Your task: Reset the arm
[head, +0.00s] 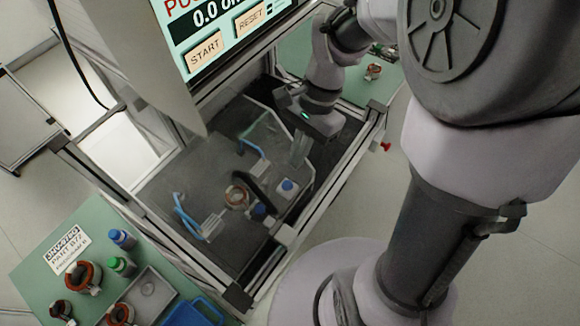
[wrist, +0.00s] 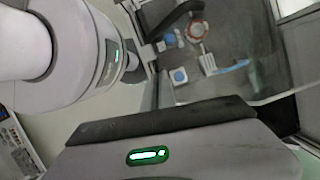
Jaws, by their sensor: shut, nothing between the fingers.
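My arm shows in the head view, reaching from the right over the test station. Its wrist and my gripper (head: 322,122) hang above the dark station floor (head: 165,205), at the station's right side. The fingers are small and dark there. My gripper is shut and empty. In the wrist view the gripper body with a green light fills the bottom, and the fingertips do not show. A copper stator (head: 236,197) sits on the station floor and also shows in the wrist view (wrist: 197,29). My gripper is apart from it.
A screen with START (head: 205,52) and RESET (head: 250,20) buttons hangs over the station. Metal frame rails (head: 330,185) edge the station. A green table (head: 35,275) at lower left holds several stators, bottles (head: 122,239) and a blue bin (head: 192,312). Blue-handled clamps (head: 187,215) stand near the stator.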

